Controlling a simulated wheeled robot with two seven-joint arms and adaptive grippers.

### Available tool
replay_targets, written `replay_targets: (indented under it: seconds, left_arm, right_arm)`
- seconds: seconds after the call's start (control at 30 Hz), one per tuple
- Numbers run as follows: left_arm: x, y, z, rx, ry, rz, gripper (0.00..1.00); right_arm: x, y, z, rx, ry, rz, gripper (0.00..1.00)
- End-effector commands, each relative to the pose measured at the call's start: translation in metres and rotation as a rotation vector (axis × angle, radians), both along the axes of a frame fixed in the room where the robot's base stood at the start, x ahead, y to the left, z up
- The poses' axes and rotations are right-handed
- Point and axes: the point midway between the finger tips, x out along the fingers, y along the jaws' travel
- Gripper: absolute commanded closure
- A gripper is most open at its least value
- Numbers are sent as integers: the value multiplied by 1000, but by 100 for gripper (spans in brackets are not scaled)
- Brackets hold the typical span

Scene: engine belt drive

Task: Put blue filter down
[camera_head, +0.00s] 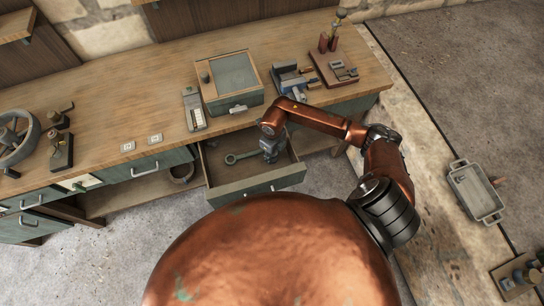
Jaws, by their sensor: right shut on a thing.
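My right gripper (271,153) points down into the open drawer (258,187) below the workbench. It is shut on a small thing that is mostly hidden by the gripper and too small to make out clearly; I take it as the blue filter. I cannot tell whether it touches the drawer floor. A grey-green wrench (240,157) lies in the drawer just left of the gripper. My left gripper is not in view.
On the wooden bench (130,93) stand a lidded box (230,80), a blue vise-like device (291,80) and a brown block with metal parts (334,70). A handwheel (17,140) is at far left. A grey tray (474,190) lies at right. The drawer's left part has free room.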

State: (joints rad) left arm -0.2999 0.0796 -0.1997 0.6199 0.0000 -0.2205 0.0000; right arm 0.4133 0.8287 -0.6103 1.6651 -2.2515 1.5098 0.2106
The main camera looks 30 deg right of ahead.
Motion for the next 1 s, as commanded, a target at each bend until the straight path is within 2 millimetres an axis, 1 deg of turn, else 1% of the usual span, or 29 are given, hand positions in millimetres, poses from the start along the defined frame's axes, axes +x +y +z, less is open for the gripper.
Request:
replay_targets:
  seconds: [0.03, 0.13, 0.37, 0.5, 0.53, 0.77, 1.0]
  left_arm:
    - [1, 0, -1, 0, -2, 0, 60]
    - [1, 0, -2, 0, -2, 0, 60]
    - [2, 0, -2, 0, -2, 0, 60]
    - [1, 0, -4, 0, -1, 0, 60]
    - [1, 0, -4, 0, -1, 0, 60]
    - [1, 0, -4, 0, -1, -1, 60]
    - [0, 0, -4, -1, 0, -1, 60]
  right_arm:
    - [-1, 1, -9, 1, 2, -1, 98]
    - [-1, 0, -20, 1, 3, -2, 98]
    - [0, 0, -20, 0, 0, 0, 98]
    - [0, 0, -24, 0, 0, 0, 98]
    - [0, 0, -24, 0, 1, 0, 69]
    - [0, 0, -23, 0, 1, 0, 53]
    - [0, 0, -23, 0, 1, 0, 52]
